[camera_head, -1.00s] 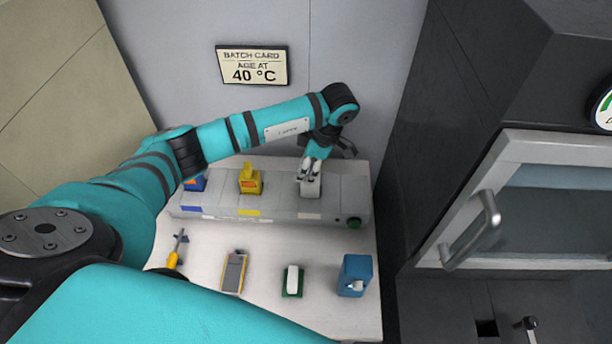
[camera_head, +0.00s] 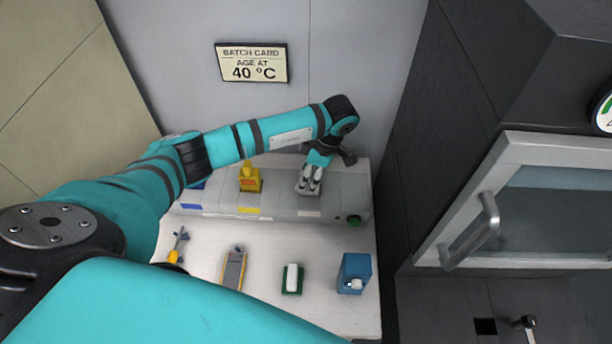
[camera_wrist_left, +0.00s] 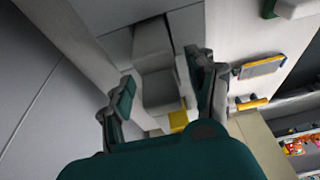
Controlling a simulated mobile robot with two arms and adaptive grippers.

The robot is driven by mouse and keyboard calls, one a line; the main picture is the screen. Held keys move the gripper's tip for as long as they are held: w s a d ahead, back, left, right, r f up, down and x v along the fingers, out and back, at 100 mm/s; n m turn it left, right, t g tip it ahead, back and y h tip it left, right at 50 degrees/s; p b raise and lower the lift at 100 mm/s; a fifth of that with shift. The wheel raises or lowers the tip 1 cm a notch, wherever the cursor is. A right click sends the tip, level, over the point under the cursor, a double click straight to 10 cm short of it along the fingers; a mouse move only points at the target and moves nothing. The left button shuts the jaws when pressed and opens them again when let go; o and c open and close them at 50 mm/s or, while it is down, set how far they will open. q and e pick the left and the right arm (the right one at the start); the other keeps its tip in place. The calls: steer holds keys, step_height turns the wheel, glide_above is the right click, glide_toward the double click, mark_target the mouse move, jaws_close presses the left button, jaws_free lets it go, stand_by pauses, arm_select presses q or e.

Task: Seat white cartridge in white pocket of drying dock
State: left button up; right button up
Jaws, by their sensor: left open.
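The drying dock (camera_head: 280,206) is a long grey block at the back of the table. My left gripper (camera_head: 311,188) is open over the dock's right part, above the white-labelled pocket. A pale block there, seemingly the white cartridge (camera_head: 302,192), is mostly hidden by the fingers. In the left wrist view a pale block (camera_wrist_left: 158,92) stands between the spread fingers of the left gripper (camera_wrist_left: 162,92), with a gap on each side. Its depth in the pocket cannot be told. A yellow cartridge (camera_head: 250,181) stands in the dock, and a mostly covered blue one (camera_head: 199,184) is further left.
In front of the dock lie a yellow-handled tool (camera_head: 178,246), a grey-and-orange tray (camera_head: 234,269), a white piece on a green base (camera_head: 292,279) and a blue holder (camera_head: 354,273). A green button (camera_head: 354,221) is at the dock's right end. A dark cabinet stands right.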

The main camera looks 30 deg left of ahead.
arm_select(q)
steer(key=b+v, duration=0.2)
steer(key=v, duration=0.8)
steer(key=shift+b, duration=0.3)
steer(key=shift+d+r, duration=0.2)
steer(key=shift+r, duration=0.5)
